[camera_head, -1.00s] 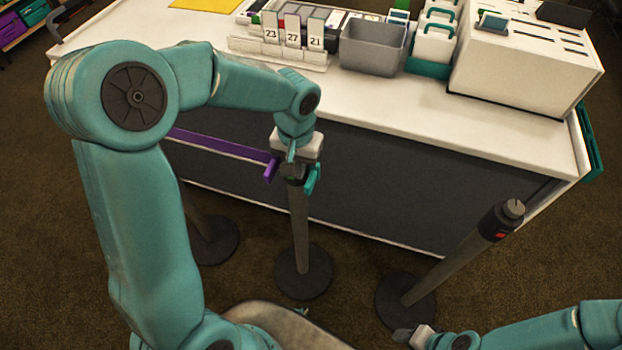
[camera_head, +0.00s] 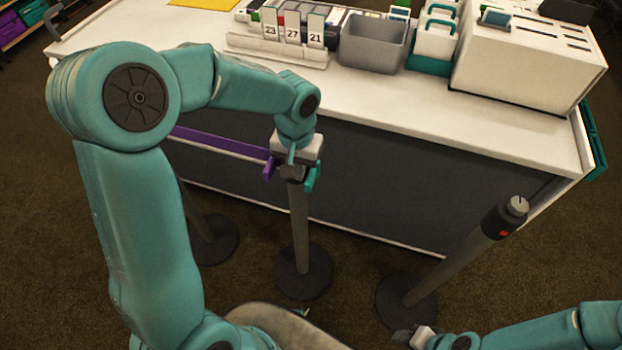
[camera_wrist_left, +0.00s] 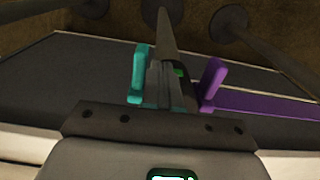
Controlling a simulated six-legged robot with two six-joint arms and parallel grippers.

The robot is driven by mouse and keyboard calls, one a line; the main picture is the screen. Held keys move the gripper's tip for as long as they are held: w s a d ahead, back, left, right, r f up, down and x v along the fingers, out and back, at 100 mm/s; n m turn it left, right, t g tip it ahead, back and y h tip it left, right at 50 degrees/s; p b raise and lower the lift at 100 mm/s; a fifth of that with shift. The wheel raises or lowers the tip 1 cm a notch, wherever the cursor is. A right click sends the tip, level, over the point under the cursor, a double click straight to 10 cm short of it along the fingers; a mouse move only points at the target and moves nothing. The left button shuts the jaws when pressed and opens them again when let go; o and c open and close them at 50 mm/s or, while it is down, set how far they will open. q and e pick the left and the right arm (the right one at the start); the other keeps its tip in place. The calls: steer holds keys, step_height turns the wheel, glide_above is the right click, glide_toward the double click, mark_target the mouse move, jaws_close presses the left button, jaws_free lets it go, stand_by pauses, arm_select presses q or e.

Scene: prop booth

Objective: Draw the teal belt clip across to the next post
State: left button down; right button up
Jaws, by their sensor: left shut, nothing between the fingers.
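The teal belt clip (camera_head: 312,178) is on the right side of the middle post's head (camera_head: 292,172); in the left wrist view the teal clip (camera_wrist_left: 138,72) stands just left of my fingers. My left gripper (camera_wrist_left: 161,84) is shut and empty, directly over that post head; whether it touches the clip I cannot tell. The right-hand post (camera_head: 455,256) leans in the picture, with a dark head and a red mark. My right gripper (camera_head: 405,336) is at the bottom edge, near that post's base; its jaw opening is unclear.
A purple clip (camera_head: 269,168) with a purple belt (camera_head: 222,145) runs left from the middle post; another post base (camera_head: 217,242) stands there. A white-topped counter (camera_head: 420,105) is close behind. The floor between the middle and right posts is clear.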

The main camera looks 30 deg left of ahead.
arm_select(q)
step_height(320, 180, down, 4)
steer(key=b, duration=0.3)
stand_by(0.3)
steer(key=shift+d+f, duration=0.1)
steer(key=shift+d, duration=0.45)
steer(key=w+d+p, duration=0.1)
steer(key=w+d, duration=0.2)
steer(key=d, duration=0.8)
steer(key=w+d+p, duration=0.2)
steer(key=d, duration=1)
steer(key=w+d+p, duration=0.2)
steer(key=w+d, duration=0.1)
steer(key=d, duration=0.9)
steer(key=shift+w, duration=0.35)
